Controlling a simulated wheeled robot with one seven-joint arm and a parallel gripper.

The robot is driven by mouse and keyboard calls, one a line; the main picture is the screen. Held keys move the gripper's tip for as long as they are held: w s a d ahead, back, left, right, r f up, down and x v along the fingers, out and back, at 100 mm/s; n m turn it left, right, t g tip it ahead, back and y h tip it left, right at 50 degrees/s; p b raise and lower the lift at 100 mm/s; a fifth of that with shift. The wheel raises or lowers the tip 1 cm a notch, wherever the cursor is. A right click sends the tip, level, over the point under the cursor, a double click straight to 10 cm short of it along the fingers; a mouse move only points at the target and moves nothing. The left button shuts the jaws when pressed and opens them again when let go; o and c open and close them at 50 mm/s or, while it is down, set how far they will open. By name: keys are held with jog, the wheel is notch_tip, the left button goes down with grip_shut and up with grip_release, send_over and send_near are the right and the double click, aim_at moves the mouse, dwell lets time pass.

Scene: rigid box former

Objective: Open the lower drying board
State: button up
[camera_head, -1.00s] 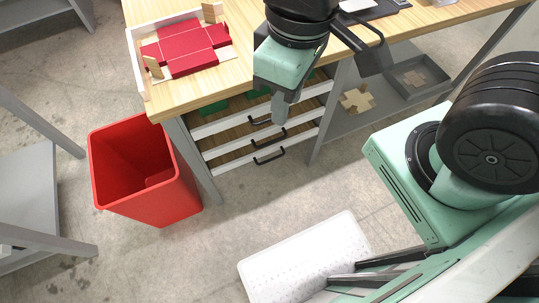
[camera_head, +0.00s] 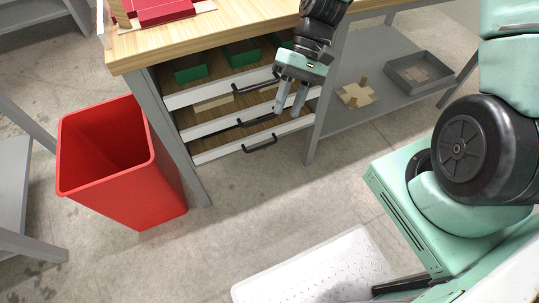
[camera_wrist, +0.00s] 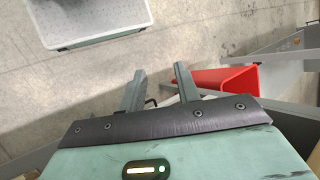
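The lower drying board (camera_head: 222,147) is the bottom one of three stacked white-fronted boards under the wooden bench. Its black bar handle (camera_head: 260,145) shows clear of my gripper. The middle board (camera_head: 208,127) and the upper board (camera_head: 195,97) sit above it, each with a black handle. My gripper (camera_head: 289,112) is open and points down in front of the right part of the boards, to the right of the lower handle and apart from it. In the wrist view the two fingers (camera_wrist: 160,75) are spread with nothing held. A small dark bar near them is partly hidden by the gripper body.
A red bin (camera_head: 125,165) stands left of the bench. A grey bench leg (camera_head: 322,110) is just right of the boards. A shelf (camera_head: 365,75) holds a grey tray (camera_head: 420,72).

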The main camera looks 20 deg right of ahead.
jog(key=w+d+f+m+t+y+b, duration=0.1)
jog(key=w+d+f+m+y+b, duration=0.15)
jog(key=f, duration=0.35)
jog(key=w+d+f+m+t+y+b, duration=0.1)
jog(key=d+f+y+b, duration=0.15)
jog(key=f, duration=0.35)
jog(key=w+d+f+m+t+y+b, duration=0.1)
jog(key=d+f+m+b, duration=0.1)
jog(key=d+f+b, duration=0.35)
jog(key=m+t+y+b, duration=0.3)
jog(key=m+t+b, duration=0.15)
jog(key=t, duration=0.25)
send_near(269, 144)
jog(key=shift+m, duration=0.3)
jog(key=b+x, duration=0.2)
jog(key=x, duration=0.3)
jog(key=b+x, duration=0.2)
jog(key=x, duration=0.3)
jog(key=shift+w+f, duration=0.15)
jog(key=shift+f, duration=0.1)
grip_shut()
